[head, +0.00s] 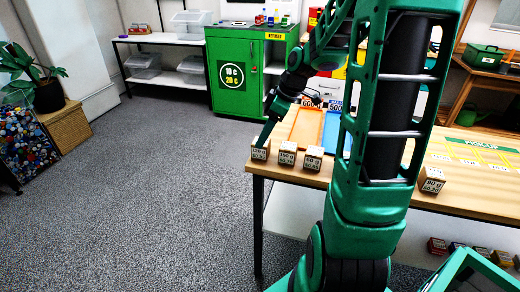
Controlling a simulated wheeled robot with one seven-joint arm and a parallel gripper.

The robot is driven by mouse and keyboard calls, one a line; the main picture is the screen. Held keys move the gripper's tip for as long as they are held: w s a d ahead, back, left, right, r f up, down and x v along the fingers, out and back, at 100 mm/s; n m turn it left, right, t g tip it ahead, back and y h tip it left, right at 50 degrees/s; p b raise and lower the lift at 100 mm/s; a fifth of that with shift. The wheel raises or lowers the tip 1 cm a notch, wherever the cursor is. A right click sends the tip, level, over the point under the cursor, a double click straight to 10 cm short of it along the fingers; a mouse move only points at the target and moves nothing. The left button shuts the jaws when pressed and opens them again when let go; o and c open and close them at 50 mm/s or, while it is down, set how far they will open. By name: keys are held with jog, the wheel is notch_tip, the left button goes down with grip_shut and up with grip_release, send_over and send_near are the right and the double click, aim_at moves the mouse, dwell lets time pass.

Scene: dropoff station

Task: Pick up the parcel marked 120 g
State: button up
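Three small cardboard-coloured parcels stand in a row at the left front corner of the wooden table: a left one (260,152), a middle one (287,154) and a right one (312,159). A fourth parcel (432,180) stands apart at the table's front edge, right of my arm. All have dark printed labels too small to read surely, so I cannot tell which is marked 120 g. My gripper (264,141) points down at the left parcel, its visible finger reaching the parcel's top. Its other finger is hidden, so its opening and any grip do not show.
An orange tray (308,127) and a blue tray (331,134) lie behind the row, with number signs at their far ends. My arm hides the table's middle. A green cabinet (233,96) and a shelf (165,40) stand behind.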

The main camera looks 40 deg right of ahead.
jog(key=shift+d+x, duration=0.15)
jog(key=shift+x, duration=1.25)
jog(key=shift+d+x, duration=0.1)
jog(key=shift+x, duration=1.3)
jog(key=shift+w, duration=0.1)
jog(key=c, duration=1.2)
